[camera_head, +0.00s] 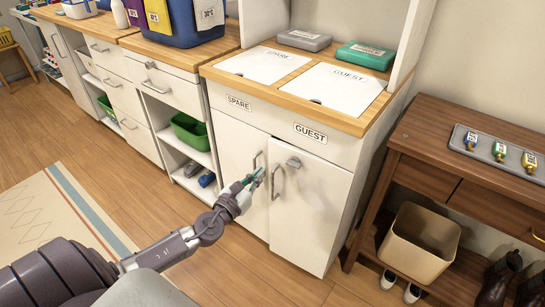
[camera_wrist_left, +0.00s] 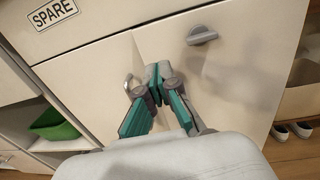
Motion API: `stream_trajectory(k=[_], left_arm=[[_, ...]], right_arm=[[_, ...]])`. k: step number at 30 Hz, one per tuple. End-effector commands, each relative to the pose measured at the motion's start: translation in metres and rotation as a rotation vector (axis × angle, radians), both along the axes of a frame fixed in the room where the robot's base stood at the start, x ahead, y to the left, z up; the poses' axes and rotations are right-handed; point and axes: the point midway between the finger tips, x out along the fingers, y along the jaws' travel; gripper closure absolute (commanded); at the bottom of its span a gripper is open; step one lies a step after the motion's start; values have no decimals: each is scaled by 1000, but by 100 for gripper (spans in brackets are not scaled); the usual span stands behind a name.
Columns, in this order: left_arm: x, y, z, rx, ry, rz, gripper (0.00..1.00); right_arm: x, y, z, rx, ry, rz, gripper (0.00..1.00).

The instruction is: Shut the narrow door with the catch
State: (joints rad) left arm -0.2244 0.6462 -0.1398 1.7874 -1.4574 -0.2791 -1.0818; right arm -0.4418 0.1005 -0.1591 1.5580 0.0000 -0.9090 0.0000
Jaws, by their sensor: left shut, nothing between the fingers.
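The white cabinet has two doors below the labels SPARE and GUEST. The left door (camera_head: 236,150) has a bar handle, seen also in the wrist view (camera_wrist_left: 128,84). The right door (camera_head: 315,205) has a bar handle (camera_head: 277,184) and a small grey catch (camera_head: 294,162) near its top inner corner; the catch also shows in the wrist view (camera_wrist_left: 202,35). My left gripper (camera_head: 254,178) is shut and empty by the seam, between the two handles and below the catch. Contact with the door is unclear.
Left are open shelves with a green bin (camera_head: 190,131). Right is a brown wooden table (camera_head: 440,125) with a grey tray (camera_head: 485,148), a beige bin (camera_head: 420,243) and shoes below. Boxes (camera_head: 304,39) stand on the cabinet's back edge. The floor in front is clear.

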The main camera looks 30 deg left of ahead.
Motion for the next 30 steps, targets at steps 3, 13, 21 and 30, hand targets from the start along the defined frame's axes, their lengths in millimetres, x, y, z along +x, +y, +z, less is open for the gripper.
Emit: stream_trajectory(k=[3, 13, 21, 30], left_arm=[[28, 0, 2, -1, -3, 1, 100], [74, 0, -1, -2, 1, -1, 100], [79, 0, -1, -2, 3, -2, 100], [76, 14, -2, 1, 3, 19, 100]], right_arm=[[-3, 0, -6, 0, 2, 1, 16], [-3, 0, -7, 1, 0, 1, 16], [-2, 0, -5, 0, -1, 1, 16], [-2, 0, -7, -1, 3, 1, 16]])
